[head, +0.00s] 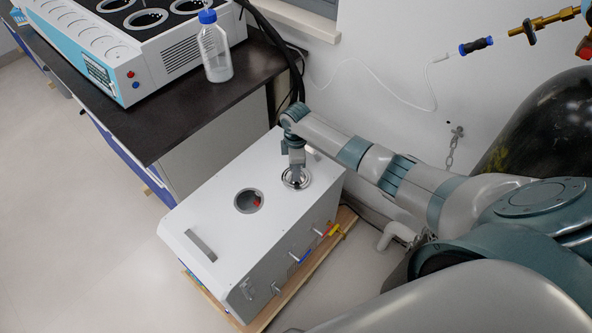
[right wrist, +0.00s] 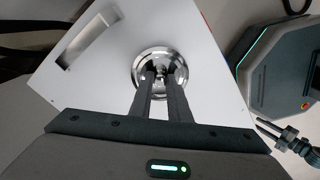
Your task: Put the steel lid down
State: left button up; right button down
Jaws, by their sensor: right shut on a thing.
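The steel lid (head: 304,184) is a shiny round disc with a small centre knob. It is at the far end of the white box's top (head: 215,205) in the head view. My right gripper (head: 295,181) points down over it, fingers shut on the knob. The lid also shows in the right wrist view (right wrist: 140,73), between and beyond the fingertips (right wrist: 162,75). I cannot tell whether its underside touches the top. My left gripper is not in view.
The white box has a grey handle (head: 201,245) on top and coloured taps (head: 322,232) on its side. A dark bench (head: 165,133) holds a blue-capped bottle (head: 215,52) and a white-blue device (head: 165,62). A wall stands behind.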

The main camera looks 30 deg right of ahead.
jog(key=c, duration=1.7)
grip_release()
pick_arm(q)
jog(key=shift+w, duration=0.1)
pick_arm(e)
jog(key=shift+o, duration=0.2)
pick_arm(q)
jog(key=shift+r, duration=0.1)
